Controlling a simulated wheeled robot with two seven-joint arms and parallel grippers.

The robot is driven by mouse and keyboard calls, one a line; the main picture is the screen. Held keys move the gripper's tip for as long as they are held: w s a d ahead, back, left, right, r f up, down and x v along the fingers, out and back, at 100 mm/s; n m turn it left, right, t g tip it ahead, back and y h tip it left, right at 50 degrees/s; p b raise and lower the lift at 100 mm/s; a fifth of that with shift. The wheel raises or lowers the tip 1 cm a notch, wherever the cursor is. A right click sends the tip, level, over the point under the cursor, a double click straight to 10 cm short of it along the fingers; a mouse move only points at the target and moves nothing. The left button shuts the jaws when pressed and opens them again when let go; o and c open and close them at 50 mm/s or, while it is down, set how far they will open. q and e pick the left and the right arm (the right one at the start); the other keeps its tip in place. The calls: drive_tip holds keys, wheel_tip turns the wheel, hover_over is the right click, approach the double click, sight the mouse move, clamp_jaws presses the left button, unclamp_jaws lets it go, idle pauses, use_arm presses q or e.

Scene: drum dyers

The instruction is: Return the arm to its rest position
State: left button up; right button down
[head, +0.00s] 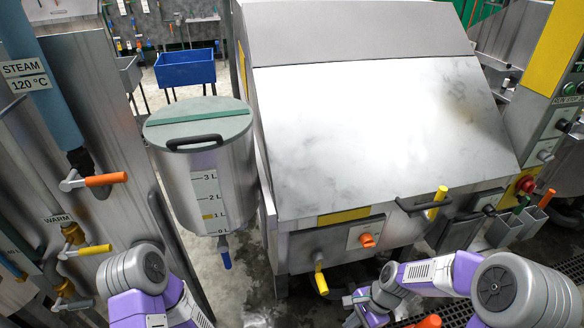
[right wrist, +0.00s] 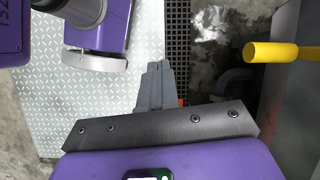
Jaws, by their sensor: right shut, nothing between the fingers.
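My right arm comes in from the lower right in the head view, bent low in front of the big steel machine (head: 380,110). My right gripper (head: 350,299) is at the machine's lower front, partly hidden by the arm and small in this view. In the right wrist view my right gripper (right wrist: 157,72) has its grey fingers together, with nothing between them, above the floor. My left arm shows at the lower left of the head view, but its gripper is out of view.
A yellow-handled valve (head: 320,280) is close to the right gripper; a yellow handle (right wrist: 284,53) shows right of the fingers in the right wrist view. A lidded steel drum (head: 190,185) stands left of the machine. Pipes with an orange handle (head: 106,179) stand farther left. A floor grating (right wrist: 177,50) lies below.

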drive_tip(key=s+a+f+n, duration=0.3)
drive_tip(key=s+f+n, duration=0.1)
drive_tip(key=f, duration=0.3)
drive_tip(key=s+a+f+n+t, duration=0.1)
drive_tip(key=s+a+f+n, duration=0.2)
drive_tip(key=f+n, duration=0.3)
wheel_tip(320, 180, down, 3)
drive_tip(key=shift+s+r+n+t, duration=0.2)
drive_tip(key=shift+s+n+t, duration=0.15)
drive_tip(key=shift+s, duration=0.35)
idle(0.4)
